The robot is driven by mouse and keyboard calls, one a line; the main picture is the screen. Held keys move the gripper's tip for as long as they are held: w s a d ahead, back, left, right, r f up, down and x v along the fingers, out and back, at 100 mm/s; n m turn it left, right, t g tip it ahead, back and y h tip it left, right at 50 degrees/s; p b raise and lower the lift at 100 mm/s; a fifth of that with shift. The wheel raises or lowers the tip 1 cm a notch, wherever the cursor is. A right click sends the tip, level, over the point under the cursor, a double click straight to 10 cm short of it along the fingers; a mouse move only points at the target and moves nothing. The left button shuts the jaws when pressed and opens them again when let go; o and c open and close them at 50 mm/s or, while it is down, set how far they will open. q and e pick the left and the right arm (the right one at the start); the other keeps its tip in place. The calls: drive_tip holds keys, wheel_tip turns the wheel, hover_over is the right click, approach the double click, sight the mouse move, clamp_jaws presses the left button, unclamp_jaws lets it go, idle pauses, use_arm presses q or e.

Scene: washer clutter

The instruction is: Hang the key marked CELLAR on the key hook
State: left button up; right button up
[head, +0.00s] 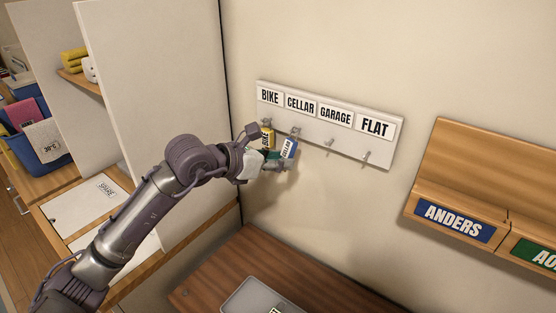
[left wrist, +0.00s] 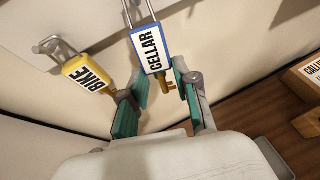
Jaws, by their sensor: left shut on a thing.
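The CELLAR key has a blue tag (head: 288,149) with a white label. In the left wrist view the tag (left wrist: 152,48) hangs above a brass key (left wrist: 168,86). My left gripper (head: 268,152) is shut on the CELLAR key, which lies between its teal pads in the left wrist view. The key hook board (head: 348,143) is on the wall, labelled BIKE, CELLAR, GARAGE and FLAT. The tag is just below the CELLAR hook (head: 295,131). Its metal loop (left wrist: 138,10) reaches up toward the hook; I cannot tell whether it is around it. My right gripper is out of view.
The yellow BIKE key (head: 267,137) hangs on the BIKE hook, close beside my left gripper; it also shows in the left wrist view (left wrist: 88,74). The GARAGE hook (head: 329,143) and FLAT hook (head: 366,157) are bare. A grey tray (head: 245,293) sits on the wooden table below.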

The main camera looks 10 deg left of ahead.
use_arm(q)
drive_tip(key=o, duration=1.1)
drive_tip(key=shift+c, duration=0.2)
drive_tip(key=shift+s+a, duration=0.1)
